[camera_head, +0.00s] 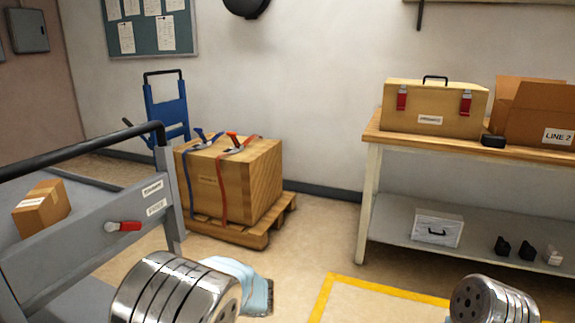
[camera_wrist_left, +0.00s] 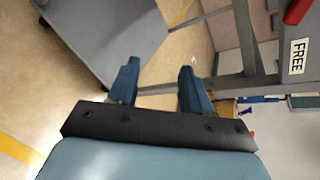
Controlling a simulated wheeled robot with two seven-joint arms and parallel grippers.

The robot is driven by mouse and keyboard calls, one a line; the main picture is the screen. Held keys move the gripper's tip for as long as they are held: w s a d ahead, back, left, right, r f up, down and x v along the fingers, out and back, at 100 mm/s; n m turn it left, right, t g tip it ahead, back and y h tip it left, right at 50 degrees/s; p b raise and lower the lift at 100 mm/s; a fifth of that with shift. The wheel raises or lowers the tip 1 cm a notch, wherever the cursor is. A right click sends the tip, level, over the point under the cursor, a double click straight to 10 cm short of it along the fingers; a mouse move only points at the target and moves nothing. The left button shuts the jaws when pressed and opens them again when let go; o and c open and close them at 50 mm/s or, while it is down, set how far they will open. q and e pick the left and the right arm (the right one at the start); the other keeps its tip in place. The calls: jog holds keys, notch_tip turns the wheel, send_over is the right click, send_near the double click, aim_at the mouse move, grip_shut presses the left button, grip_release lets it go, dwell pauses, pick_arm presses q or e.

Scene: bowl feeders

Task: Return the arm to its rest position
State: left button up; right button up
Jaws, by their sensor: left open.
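My left gripper (camera_wrist_left: 158,78) shows in the left wrist view, with its two blue fingers apart and nothing between them. Beyond the fingers are bare floor and the grey metal frame of a cart. In the head view my left arm shows as a silver link at the bottom centre-left, with a pale blue part beside it; the fingers cannot be made out there. My right arm shows only as a silver link at the bottom right. My right gripper is out of view.
A grey cart (camera_head: 75,243) with a small carton (camera_head: 41,207) stands at the left. A strapped wooden crate (camera_head: 262,180) sits on a pallet (camera_head: 244,237). A workbench (camera_head: 450,148) holding a toolbox (camera_head: 433,106) stands at the right. Floor between them is clear.

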pick_arm(q)
jog(key=s+d+f+n+g+h, duration=0.15)
jog(key=s+f+h, duration=0.3)
jog(key=f, duration=0.55)
jog(key=s+d+f+g+h, duration=0.25)
jog(key=s+f, duration=0.35)
jog(key=f, duration=0.5)
jog(key=s+d+f+n+h, duration=0.9)
jog(key=s+d+n+h, duration=0.1)
jog(key=s+d+n, duration=0.1)
jog(key=shift+s+d+f+n+t, duration=0.15)
jog(key=shift+s+f+n+t, duration=0.15)
jog(key=shift+s+f+n, duration=0.1)
